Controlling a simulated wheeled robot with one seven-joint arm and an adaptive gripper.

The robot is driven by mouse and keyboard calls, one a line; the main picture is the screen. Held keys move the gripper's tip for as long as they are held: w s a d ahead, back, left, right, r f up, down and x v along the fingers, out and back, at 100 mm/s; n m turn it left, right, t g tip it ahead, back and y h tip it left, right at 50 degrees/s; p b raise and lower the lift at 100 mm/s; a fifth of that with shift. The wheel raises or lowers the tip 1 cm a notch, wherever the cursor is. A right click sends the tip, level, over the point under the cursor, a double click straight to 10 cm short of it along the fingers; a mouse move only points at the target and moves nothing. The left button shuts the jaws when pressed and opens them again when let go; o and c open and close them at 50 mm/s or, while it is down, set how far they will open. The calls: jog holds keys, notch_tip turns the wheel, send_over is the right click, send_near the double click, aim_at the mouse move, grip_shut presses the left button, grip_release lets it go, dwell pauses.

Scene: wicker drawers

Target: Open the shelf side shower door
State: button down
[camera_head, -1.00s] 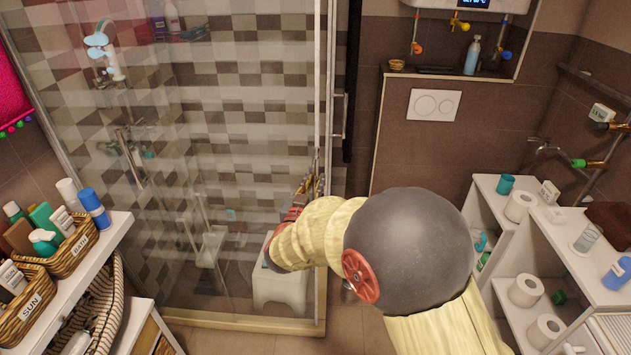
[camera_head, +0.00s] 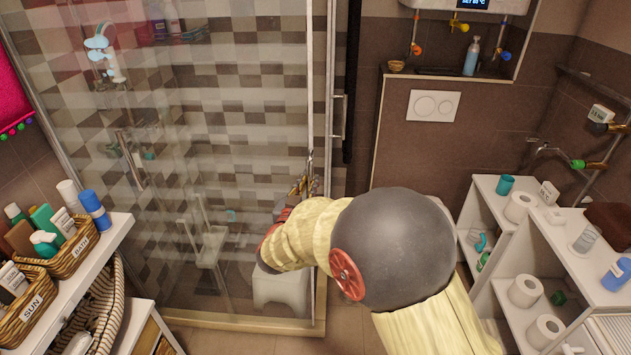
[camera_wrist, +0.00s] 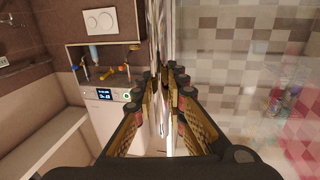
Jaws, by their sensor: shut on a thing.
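The glass shower door (camera_head: 225,120) stands between the tiled shower and the room in the head view. Its slim upright metal edge (camera_head: 310,90) is at its right side, a little left of the fixed post (camera_head: 328,90). My gripper (camera_head: 304,184) is at this edge, at about mid-height, with my arm reaching in from the lower right. In the wrist view, my gripper's fingers (camera_wrist: 162,85) stand on both sides of a bright upright metal strip (camera_wrist: 161,40) and are shut on the door edge. The exact contact is partly hidden.
A white shelf unit (camera_head: 515,240) with rolls and cups stands at right. A left counter (camera_head: 110,235) holds wicker baskets (camera_head: 70,258) with bottles. A white stool (camera_head: 282,290) shows behind the glass. An upright handle (camera_head: 340,117) is right of the post.

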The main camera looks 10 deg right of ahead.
jog(key=w+a+p, duration=0.2)
jog(key=w+a, duration=0.1)
jog(key=a, duration=0.7)
jog(key=w+a+p, duration=0.3)
jog(key=a, duration=0.8)
jog(key=w+a+p, duration=0.3)
jog(key=w+a, duration=0.1)
jog(key=a, duration=0.6)
jog(key=shift+a, duration=0.4)
jog(key=shift+w+f, duration=0.1)
jog(key=c, duration=1.8)
grip_release()
jog(key=v, duration=1.2)
